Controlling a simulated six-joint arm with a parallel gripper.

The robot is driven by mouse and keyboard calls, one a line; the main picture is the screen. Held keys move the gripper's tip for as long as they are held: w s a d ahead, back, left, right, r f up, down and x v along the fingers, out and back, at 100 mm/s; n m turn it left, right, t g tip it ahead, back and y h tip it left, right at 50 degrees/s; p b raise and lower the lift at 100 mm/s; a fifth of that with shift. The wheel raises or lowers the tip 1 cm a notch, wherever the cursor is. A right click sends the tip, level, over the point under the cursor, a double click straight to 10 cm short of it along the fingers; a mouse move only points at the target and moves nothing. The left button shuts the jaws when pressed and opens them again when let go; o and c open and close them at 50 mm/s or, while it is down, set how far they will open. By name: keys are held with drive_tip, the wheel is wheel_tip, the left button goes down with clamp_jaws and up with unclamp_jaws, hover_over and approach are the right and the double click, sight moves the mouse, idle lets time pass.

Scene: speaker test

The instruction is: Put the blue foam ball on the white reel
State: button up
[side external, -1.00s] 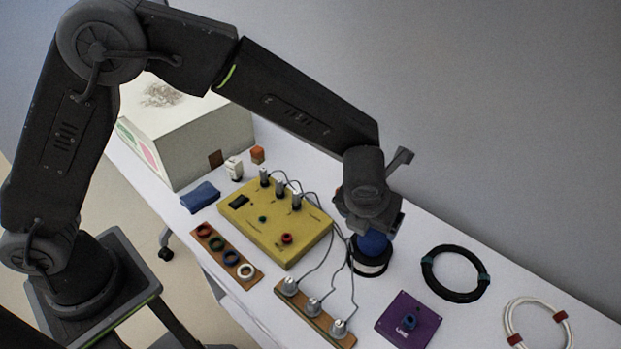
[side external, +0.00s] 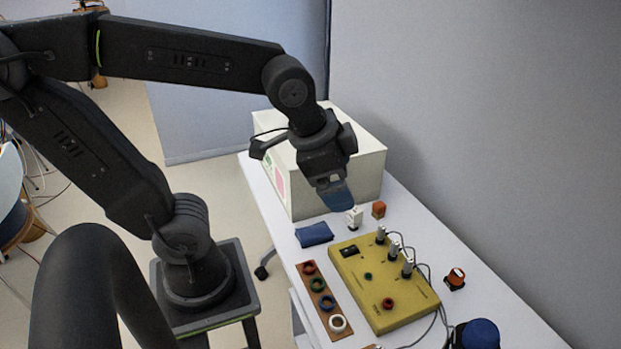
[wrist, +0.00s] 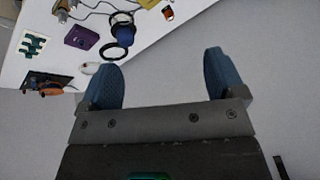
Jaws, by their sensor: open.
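The blue foam ball (side external: 480,333) is at the bottom right of the side view, cut off by the frame edge, with a dark round thing beneath it. My gripper (side external: 337,197) is high above the table near the white box, well away from the ball. In the wrist view its blue-padded fingers (wrist: 163,78) are open with nothing between them.
A white box (side external: 369,165) stands behind my gripper. A yellow panel with plugs (side external: 372,295), a blue pouch (side external: 314,234) and a board of coloured rings (side external: 318,285) lie on the table.

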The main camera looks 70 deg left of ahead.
drive_tip(key=s+n, duration=0.1)
drive_tip(key=s+a+n, duration=0.1)
drive_tip(key=n, duration=0.1)
drive_tip(key=s+n, duration=0.2)
drive_tip(key=shift+s+a+f, duration=0.1)
drive_tip(key=shift+a+f, duration=0.05)
drive_tip(key=shift+f, duration=0.1)
